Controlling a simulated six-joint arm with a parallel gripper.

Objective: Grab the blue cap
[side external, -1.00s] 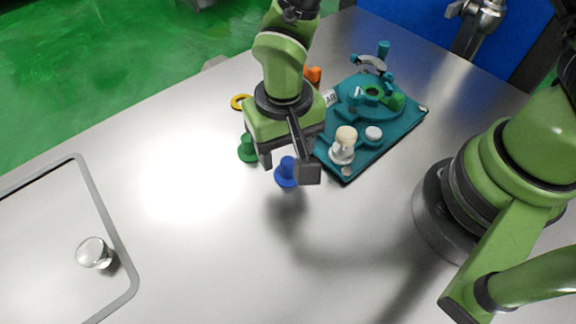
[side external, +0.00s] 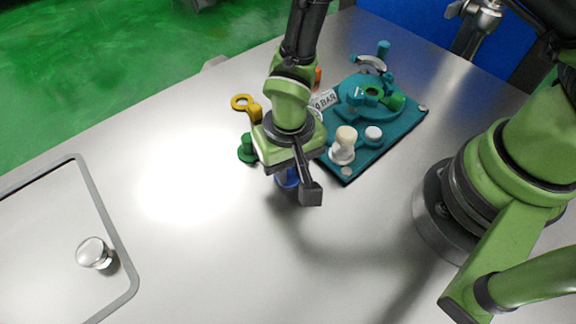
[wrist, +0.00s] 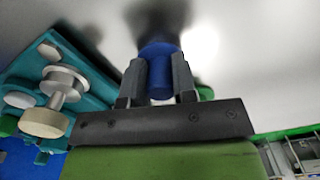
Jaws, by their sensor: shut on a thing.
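The blue cap (side external: 287,178) is on the steel table in the side external view, partly hidden behind my gripper. In the wrist view the blue cap (wrist: 158,70) sits between my two fingers, with its wider end towards the table. My gripper (wrist: 158,80) is shut on the cap, one finger on each side of it. In the side external view my gripper (side external: 290,180) is low over the table at the cap. I cannot tell whether the cap still touches the table.
A green piece (side external: 246,150) stands close left of my gripper, with a yellow ring-ended piece (side external: 243,103) behind. A clear knob (side external: 94,253) is at front left. The front middle table is bare.

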